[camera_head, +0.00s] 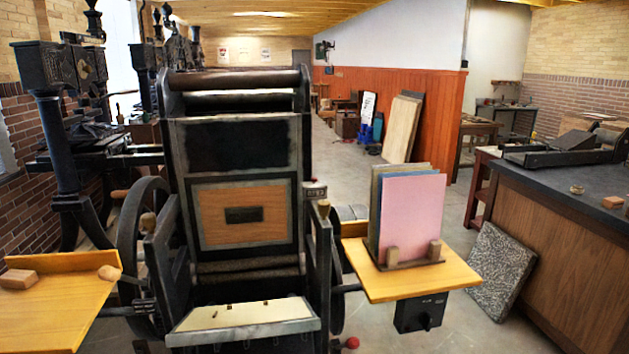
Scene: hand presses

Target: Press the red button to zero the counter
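A small counter (315,191) with a pale display face sits on the right side of the black hand press (239,148), near the top of its right side frame. The display is too small to read. Neither of my grippers is in view.
A wooden side shelf (420,279) holds upright coloured sheets (411,216) right of the press. Another wooden shelf (62,300) with wooden blocks is at left. A dark-topped counter bench (560,185) and a leaning stone slab (503,270) stand farther right.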

